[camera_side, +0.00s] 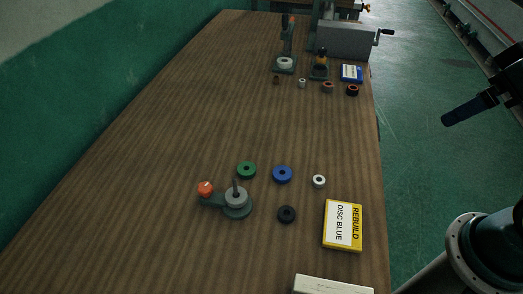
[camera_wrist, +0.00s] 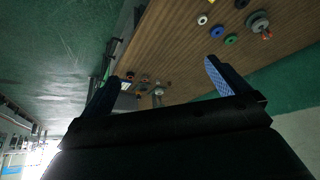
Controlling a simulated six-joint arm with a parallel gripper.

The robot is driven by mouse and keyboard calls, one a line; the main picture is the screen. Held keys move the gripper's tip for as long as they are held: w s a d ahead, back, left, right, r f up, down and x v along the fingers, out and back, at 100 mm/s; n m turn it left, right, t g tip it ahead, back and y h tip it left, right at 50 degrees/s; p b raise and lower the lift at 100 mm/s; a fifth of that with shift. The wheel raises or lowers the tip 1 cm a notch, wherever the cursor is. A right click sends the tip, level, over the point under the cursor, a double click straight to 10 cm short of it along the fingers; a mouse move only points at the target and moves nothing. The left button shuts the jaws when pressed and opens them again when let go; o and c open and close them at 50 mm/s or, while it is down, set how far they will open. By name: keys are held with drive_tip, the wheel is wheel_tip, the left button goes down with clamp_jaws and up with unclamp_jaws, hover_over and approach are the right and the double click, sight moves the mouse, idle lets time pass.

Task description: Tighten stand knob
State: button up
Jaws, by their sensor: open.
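A small grey stand (camera_side: 237,210) with an upright spindle and a grey disc sits on the wooden bench in the side view. A round orange-red knob (camera_side: 205,188) is on its arm, to the left. The stand (camera_wrist: 257,20) also shows at the upper right of the wrist view, with the red knob (camera_wrist: 266,36) beside it. My gripper (camera_wrist: 158,86) is open and empty, its two blue-padded fingers wide apart. In the side view only part of my gripper (camera_side: 466,110) shows at the right, off the bench's right edge and well away from the stand.
Green (camera_side: 246,169), blue (camera_side: 282,174), white (camera_side: 319,181) and black (camera_side: 286,214) rings lie near the stand. A yellow-edged card (camera_side: 343,225) reads "REBUILD DISC BLUE". Another stand (camera_side: 285,63), small parts and a grey cranked box (camera_side: 345,40) occupy the far end. The bench middle is clear.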

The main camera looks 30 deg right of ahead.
drive_tip(key=shift+c, duration=0.4)
drive_tip(key=shift+w+r, duration=0.15)
drive_tip(key=c, duration=0.7)
drive_tip(key=shift+w+a+r, duration=0.15)
drive_tip(key=shift+w, duration=0.05)
drive_tip(key=shift+c, duration=1.4)
drive_tip(key=w+a+r+n+g+y, duration=0.1)
drive_tip(key=w+a+r+n+g, duration=0.1)
drive_tip(key=w+a+n, duration=0.55)
drive_tip(key=w+a+r+n+g, duration=0.15)
drive_tip(key=w+a+n, duration=0.35)
drive_tip(key=w+a, duration=0.5)
drive_tip(key=w+a+f+n, duration=0.2)
drive_tip(key=a+f+n, duration=0.1)
drive_tip(key=a, duration=0.3)
drive_tip(key=w+a+f+n+g, duration=0.1)
drive_tip(key=w+a+f+n, duration=0.2)
drive_tip(key=a, duration=0.4)
drive_tip(key=w+a+f+n+g+h, duration=0.1)
drive_tip(key=w+a+f+n, duration=0.1)
drive_tip(key=a+f+n, duration=0.2)
drive_tip(key=a+f, duration=0.3)
drive_tip(key=shift+w+a, duration=0.2)
drive_tip(key=shift+w, duration=0.15)
drive_tip(key=shift+f+n, duration=0.2)
drive_tip(key=shift+n, duration=0.05)
